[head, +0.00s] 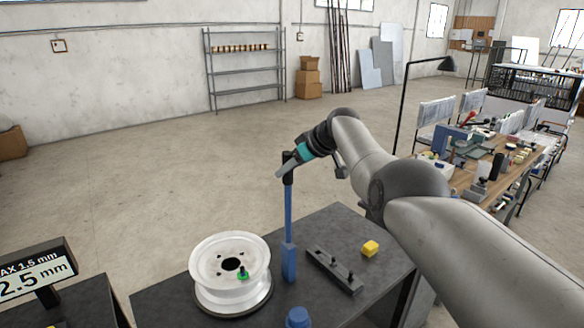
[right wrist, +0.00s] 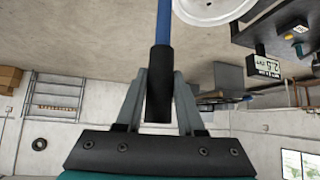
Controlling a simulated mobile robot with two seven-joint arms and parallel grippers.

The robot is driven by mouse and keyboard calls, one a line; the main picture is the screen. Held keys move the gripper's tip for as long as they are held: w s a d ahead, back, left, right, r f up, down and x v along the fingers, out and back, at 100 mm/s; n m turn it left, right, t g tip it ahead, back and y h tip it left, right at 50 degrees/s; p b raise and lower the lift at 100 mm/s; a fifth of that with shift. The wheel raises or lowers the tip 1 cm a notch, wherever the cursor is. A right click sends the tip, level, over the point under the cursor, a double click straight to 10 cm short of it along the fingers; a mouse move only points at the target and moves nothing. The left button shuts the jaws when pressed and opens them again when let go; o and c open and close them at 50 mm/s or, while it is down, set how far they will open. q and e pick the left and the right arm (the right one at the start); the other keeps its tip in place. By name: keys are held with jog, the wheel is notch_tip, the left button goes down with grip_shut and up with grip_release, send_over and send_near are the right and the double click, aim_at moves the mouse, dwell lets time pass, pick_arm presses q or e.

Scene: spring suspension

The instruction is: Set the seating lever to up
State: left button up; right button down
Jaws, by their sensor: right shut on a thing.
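The seating lever (head: 288,215) is a blue rod that stands upright from a blue base block (head: 289,263) on the dark table. Its black handle (right wrist: 158,100) shows in the right wrist view, between the two grey fingers. My right gripper (head: 286,168) is shut on the handle at the top of the lever. It also shows in the right wrist view (right wrist: 159,82), with a finger on each side of the handle. In the head view the gripper hides most of the handle. My left gripper is not in view.
A white wheel rim (head: 215,292) with a green knob (head: 242,274) is left of the lever. A display (head: 38,277) reads 2.5 mm. A blue cylinder (head: 298,318) stands in front.

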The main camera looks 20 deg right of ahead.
jog(key=shift+d+f, duration=0.15)
jog(key=c, duration=0.9)
grip_release()
jog(key=shift+o, duration=0.4)
jog(key=shift+d, duration=0.15)
jog(key=shift+s+d+r+p, duration=0.15)
jog(key=shift+s+r+p, duration=0.15)
jog(key=shift+r+p, duration=0.7)
jog(key=v, duration=1.3)
jog(key=shift+s+d+f, duration=0.15)
jog(key=shift+s+d, duration=0.05)
jog(key=shift+s, duration=0.1)
